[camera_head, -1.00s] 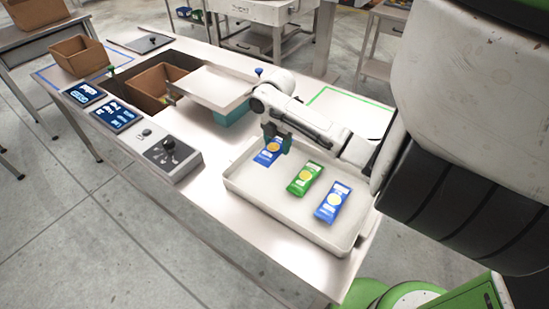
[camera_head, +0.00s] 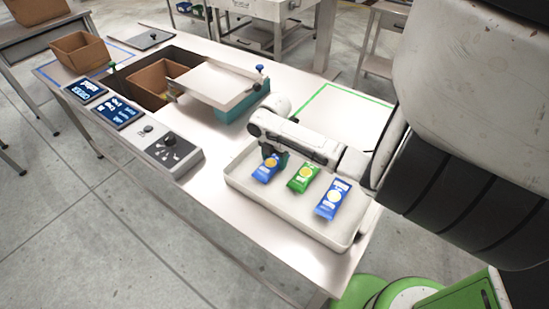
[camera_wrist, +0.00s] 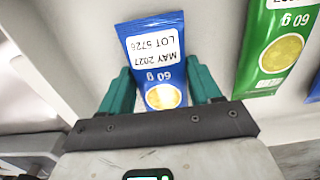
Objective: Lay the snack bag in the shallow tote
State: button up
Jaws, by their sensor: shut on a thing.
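The blue snack bag (camera_head: 265,168) is at the left end of the shallow tote (camera_head: 295,228), a pale, low-walled tray. My gripper (camera_head: 275,158) is shut on this bag. In the wrist view, the teal fingers of my gripper (camera_wrist: 158,75) stand on either side of the blue bag (camera_wrist: 153,50), whose printed label faces the camera. The bag is within the tote's outline; I cannot tell whether it touches the floor. A green snack bag (camera_head: 303,178) and another blue bag (camera_head: 333,199) lie to its right in the tote.
A raised steel plate on a teal base (camera_head: 213,84) stands behind the tote. A control box with a black knob (camera_head: 168,148) is to the left. A brown bin (camera_head: 155,80) sits in the bench opening. A green-outlined area (camera_head: 345,115) is clear.

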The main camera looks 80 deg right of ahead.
jog(key=o, duration=1)
jog(key=shift+o, duration=0.2)
